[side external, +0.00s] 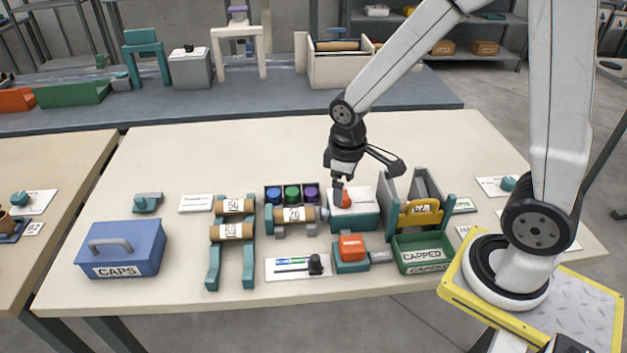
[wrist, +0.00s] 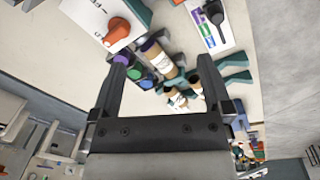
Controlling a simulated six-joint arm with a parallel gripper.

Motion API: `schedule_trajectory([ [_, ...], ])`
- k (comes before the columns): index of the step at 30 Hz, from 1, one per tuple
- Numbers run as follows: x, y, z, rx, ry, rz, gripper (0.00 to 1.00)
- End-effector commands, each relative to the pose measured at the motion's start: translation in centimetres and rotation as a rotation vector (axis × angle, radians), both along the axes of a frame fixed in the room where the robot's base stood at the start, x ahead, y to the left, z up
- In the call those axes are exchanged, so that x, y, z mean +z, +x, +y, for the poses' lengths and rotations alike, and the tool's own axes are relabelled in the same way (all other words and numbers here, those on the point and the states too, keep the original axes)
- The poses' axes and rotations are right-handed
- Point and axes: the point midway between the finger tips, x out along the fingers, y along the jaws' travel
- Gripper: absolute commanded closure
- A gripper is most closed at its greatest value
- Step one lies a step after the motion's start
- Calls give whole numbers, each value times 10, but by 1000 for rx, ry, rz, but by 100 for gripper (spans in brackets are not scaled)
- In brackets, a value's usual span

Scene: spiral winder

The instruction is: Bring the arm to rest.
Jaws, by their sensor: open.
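My gripper (side external: 339,188) hangs over the middle of the bench, just above or beside a teal-based box with a white top and an orange-red knob (side external: 347,199). Whether it touches the box I cannot tell. In the wrist view my gripper (wrist: 162,62) has its two dark fingers wide apart with nothing held between them. Beyond the fingers lie labelled cardboard tubes (wrist: 158,60) and a row of purple, green and blue caps (wrist: 134,72). The orange knob (wrist: 117,32) shows at the upper left there.
A blue CAPS box (side external: 125,247) stands at the left. A teal rack (side external: 231,255) holds labelled tubes. An orange-topped block (side external: 352,248) and a green CAPPED tray (side external: 424,253) stand in front. A grey upright holder (side external: 412,195) is close right of my gripper. The bench's back strip is clear.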

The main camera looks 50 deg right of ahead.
Motion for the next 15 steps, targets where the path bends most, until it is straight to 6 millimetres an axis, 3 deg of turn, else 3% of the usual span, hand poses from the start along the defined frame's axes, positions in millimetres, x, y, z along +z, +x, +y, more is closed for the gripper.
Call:
schedule_trajectory([
  [6, 7, -29, 12, -198, 74, -136, 0],
  [15, 9, -41, 16, -293, 109, -195, 0],
])
